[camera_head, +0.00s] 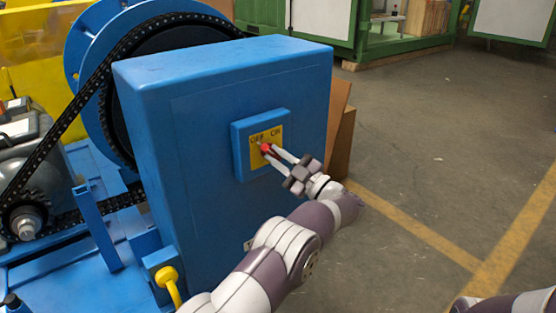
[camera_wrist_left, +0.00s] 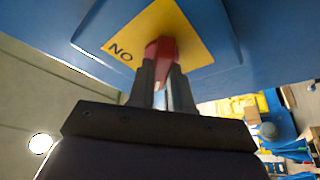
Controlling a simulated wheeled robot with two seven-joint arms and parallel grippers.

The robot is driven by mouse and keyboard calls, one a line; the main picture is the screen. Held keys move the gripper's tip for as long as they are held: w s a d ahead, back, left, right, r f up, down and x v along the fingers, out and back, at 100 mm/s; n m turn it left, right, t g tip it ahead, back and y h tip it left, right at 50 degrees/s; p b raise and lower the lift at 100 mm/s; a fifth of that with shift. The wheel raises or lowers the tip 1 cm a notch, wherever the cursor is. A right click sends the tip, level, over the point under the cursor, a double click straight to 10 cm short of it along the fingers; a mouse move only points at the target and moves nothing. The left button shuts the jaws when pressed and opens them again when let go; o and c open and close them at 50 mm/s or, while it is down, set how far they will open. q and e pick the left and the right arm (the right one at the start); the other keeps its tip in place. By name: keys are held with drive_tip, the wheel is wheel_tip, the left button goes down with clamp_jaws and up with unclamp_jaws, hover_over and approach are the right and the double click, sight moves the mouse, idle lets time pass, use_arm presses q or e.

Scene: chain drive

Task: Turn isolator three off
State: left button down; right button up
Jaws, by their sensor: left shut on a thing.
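The isolator is a blue switch box (camera_head: 241,153) on the front of a large blue cabinet (camera_head: 190,120). Its yellow plate (camera_head: 276,133) reads OFF on the left and ON on the right. A red handle (camera_head: 265,148) sits on the plate below the labels. My left gripper (camera_head: 270,152) reaches it from the lower right and is shut on it. In the left wrist view the red handle (camera_wrist_left: 160,47) stands between my two fingers (camera_wrist_left: 162,75); the ON label shows upside down and OFF is hidden. I cannot read the isolator's number. My right gripper is out of view.
Left of the cabinet is a chain drive with a large blue wheel (camera_head: 85,45), a black chain (camera_head: 70,112) and a motor (camera_head: 32,150). Open grey floor (camera_head: 430,130) with yellow lines lies to the right.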

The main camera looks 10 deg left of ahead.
use_arm(q)
drive_tip(key=shift+f+n+g, duration=0.1)
drive_tip(key=shift+n+g, duration=0.3)
drive_tip(key=shift+n, duration=0.3)
drive_tip(key=c, duration=1)
unclamp_jaws()
drive_tip(key=shift+c, duration=0.2)
drive_tip(key=shift+d, duration=0.1)
drive_tip(key=p+v, duration=0.5)
drive_tip(key=v, duration=0.7)
drive_tip(key=shift+s+d, duration=0.15)
drive_tip(key=shift+d, duration=0.05)
drive_tip(key=shift+f, duration=0.15)
